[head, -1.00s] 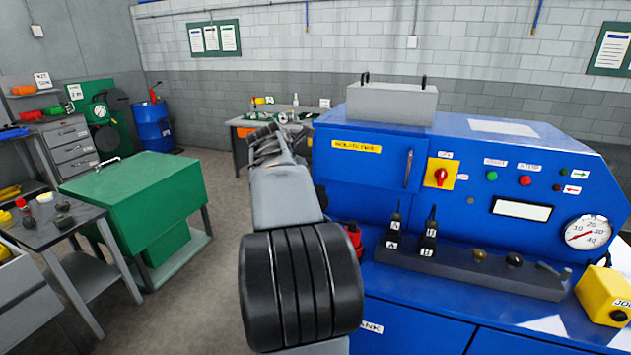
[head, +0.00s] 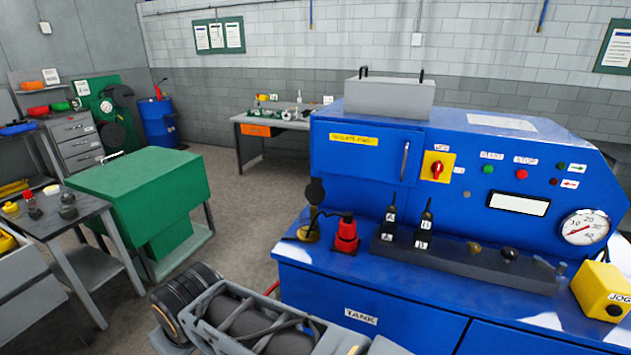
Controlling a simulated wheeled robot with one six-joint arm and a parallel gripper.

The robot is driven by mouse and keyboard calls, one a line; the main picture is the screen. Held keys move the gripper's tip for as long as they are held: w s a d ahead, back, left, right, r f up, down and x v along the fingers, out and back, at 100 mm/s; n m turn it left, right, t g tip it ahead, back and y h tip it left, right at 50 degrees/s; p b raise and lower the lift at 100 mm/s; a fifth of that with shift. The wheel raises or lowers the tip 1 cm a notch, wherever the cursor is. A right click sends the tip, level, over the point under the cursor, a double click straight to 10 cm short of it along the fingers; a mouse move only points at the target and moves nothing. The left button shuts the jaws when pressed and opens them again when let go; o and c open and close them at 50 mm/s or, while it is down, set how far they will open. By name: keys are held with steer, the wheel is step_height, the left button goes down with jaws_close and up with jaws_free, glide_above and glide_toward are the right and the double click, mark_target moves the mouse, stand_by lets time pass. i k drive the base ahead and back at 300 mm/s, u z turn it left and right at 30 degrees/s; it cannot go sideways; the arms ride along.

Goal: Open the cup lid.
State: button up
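A small brass-coloured cup (head: 308,234) stands on the left end of the blue machine's ledge. A dark round disc (head: 315,191), which looks like its lid, stands up on edge above the cup; I cannot make out the hinge. My arm crosses the bottom of the head view, low in front of the machine and apart from the cup. My gripper's fingertips do not show.
A red can (head: 346,235) with a thin dark spout stands close right of the cup.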

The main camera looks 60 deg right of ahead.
mark_target(314, 192)
steer(key=u, duration=0.3)
steer(key=k, duration=0.4)
steer(key=u, duration=0.45)
steer(key=i, duration=1.6)
steer(key=z, duration=1.4)
steer(key=i, duration=1.1)
steer(key=z, duration=1.3)
steer(key=i, duration=0.15)
steer(key=z, duration=0.05)
